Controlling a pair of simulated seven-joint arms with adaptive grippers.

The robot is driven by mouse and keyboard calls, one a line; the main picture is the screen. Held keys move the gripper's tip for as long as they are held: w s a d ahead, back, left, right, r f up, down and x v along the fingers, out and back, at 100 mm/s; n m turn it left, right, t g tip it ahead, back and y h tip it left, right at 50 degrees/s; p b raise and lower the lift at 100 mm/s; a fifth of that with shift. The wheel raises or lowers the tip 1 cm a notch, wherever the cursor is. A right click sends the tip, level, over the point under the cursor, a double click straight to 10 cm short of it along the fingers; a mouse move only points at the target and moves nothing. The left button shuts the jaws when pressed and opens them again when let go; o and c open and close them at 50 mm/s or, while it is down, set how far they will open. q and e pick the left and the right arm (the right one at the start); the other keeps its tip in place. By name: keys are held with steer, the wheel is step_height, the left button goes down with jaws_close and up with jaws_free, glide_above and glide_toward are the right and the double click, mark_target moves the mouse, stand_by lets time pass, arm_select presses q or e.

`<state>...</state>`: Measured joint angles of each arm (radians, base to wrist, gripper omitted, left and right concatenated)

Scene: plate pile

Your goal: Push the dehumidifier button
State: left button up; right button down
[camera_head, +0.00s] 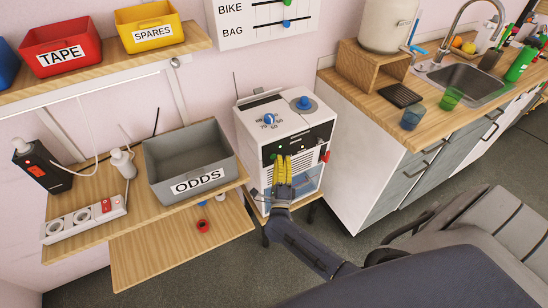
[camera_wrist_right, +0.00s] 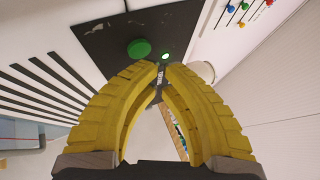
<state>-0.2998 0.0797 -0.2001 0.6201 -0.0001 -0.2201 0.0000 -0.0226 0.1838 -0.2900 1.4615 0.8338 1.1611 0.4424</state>
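The dehumidifier (camera_head: 288,130) is a white box with blue knobs on top, a black front panel and vents below it. A round green button (camera_wrist_right: 138,48) is on the black panel in the right wrist view, with a small lit green light (camera_wrist_right: 165,56) beside it. My right gripper (camera_head: 279,158) has yellow fingers in front of the panel. In the wrist view its fingertips (camera_wrist_right: 161,66) come together with nothing between them, and they appear just below and right of the green button. I cannot tell whether they touch the panel. My left gripper is not in view.
A grey ODDS bin (camera_head: 190,160) stands on the wooden shelf left of the dehumidifier. A power strip (camera_head: 85,220) and a black device (camera_head: 42,165) are farther left. A kitchen counter (camera_head: 440,120) with a sink is on the right. A red part (camera_head: 325,156) sticks out at the dehumidifier's right side.

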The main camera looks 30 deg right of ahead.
steer(key=shift+w, duration=0.2)
steer(key=shift+w, duration=0.4)
stand_by(0.7)
steer(key=shift+s, duration=0.6)
steer(key=s, duration=0.6)
stand_by(0.7)
steer(key=shift+a, duration=0.1)
